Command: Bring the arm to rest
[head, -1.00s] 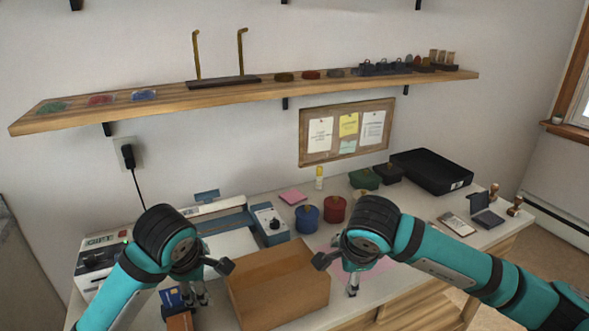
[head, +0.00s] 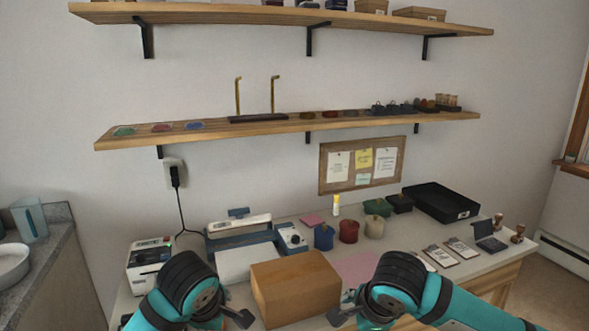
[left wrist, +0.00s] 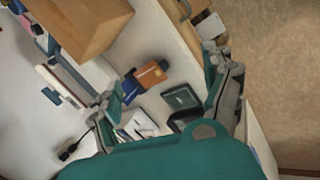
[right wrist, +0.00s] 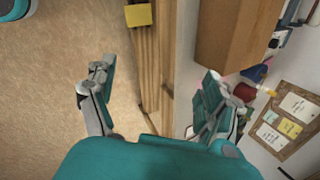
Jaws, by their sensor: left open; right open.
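My right arm (head: 395,290) comes in at the lower right of the head view, right of the box. In the right wrist view my right gripper (right wrist: 155,85) is open and empty, over the desk's front edge and floor.
The wooden box (head: 295,287) stands on the desk between my wrists. Behind it are a blue paper trimmer (head: 240,238), several lidded pots and a black tray (head: 440,202). A label printer (head: 150,265) stands at left. Wall shelves (head: 290,128) hang above the desk.

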